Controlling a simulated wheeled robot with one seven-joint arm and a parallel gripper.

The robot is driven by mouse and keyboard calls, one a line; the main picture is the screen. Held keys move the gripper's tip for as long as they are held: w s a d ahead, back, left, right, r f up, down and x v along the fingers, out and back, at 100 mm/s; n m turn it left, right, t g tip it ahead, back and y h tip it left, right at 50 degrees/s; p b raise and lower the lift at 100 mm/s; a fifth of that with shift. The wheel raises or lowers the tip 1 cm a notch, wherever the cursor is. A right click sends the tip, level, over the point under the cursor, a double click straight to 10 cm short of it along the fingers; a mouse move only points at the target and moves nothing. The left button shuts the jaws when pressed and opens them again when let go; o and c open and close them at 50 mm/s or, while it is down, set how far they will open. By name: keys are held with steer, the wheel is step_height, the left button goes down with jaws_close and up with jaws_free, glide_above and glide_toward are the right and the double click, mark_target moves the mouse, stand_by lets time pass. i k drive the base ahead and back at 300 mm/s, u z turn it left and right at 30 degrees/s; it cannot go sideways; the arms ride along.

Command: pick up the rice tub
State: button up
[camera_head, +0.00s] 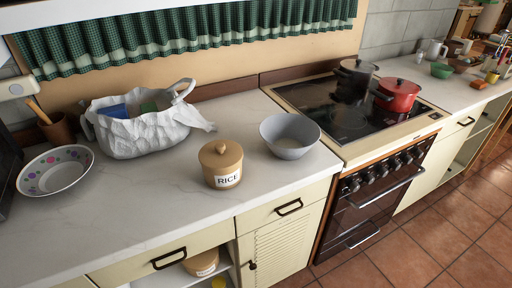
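The rice tub (221,165) is a tan, round, lidded container with a knob on top and a white label reading RICE. It stands upright on the pale marble countertop (125,221), near the front edge and left of the stove. Nothing covers it in the head view. My gripper is not in view.
A grey bowl (290,136) stands close to the tub's right. A white bag (146,132) is behind left, and a dotted bowl (55,171) at far left. The stove (340,115) holds a red pot (397,95) and a dark pot (355,79). Counter left of the tub is clear.

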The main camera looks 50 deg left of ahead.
mark_target(226, 180)
steer(key=u, duration=2)
steer(key=i, duration=0.6)
